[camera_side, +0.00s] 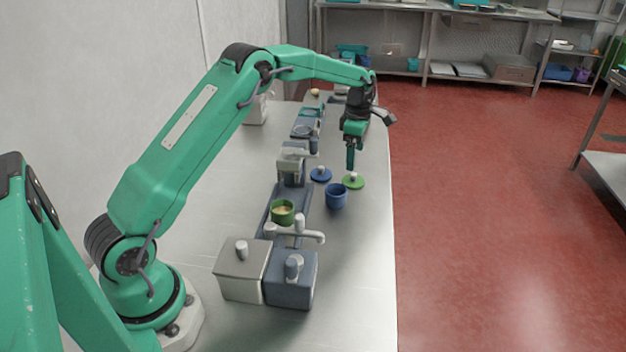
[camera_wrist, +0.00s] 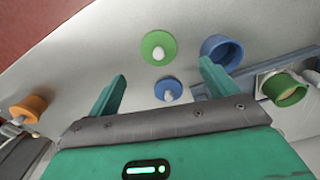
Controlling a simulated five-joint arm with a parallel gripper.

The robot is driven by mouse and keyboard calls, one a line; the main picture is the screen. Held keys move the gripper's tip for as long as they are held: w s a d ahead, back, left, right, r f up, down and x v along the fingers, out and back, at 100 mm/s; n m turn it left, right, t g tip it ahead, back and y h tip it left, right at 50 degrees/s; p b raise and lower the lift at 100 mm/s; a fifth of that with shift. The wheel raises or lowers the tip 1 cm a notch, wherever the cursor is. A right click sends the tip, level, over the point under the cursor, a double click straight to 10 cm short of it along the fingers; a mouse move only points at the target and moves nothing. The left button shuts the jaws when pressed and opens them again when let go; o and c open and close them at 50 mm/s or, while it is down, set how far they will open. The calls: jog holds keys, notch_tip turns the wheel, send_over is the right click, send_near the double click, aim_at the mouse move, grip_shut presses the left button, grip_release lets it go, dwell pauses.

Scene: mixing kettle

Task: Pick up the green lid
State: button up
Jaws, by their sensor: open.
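The green lid (camera_side: 354,182) is a flat disc with a pale knob, lying on the steel table near its right edge. It also shows in the wrist view (camera_wrist: 150,42), beyond and between my fingertips. My gripper (camera_side: 350,158) points down above the table, just behind the lid in the side view. In the wrist view my gripper (camera_wrist: 160,78) has its two fingers wide apart with nothing between them. The lid is apart from the fingers. Its whole top shows in the wrist view.
A blue lid (camera_side: 320,174) and an open blue pot (camera_side: 336,196) stand close to the green lid. A green pot (camera_side: 283,212) sits on the blue-grey machine to the left. An orange lid (camera_wrist: 34,104) lies far left in the wrist view. The table's right side in front is clear.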

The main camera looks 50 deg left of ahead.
aim_at(353, 174)
jog(key=shift+f, duration=0.15)
jog(key=shift+a+f, duration=0.15)
jog(key=shift+f, duration=3.65)
jog(key=c, duration=1)
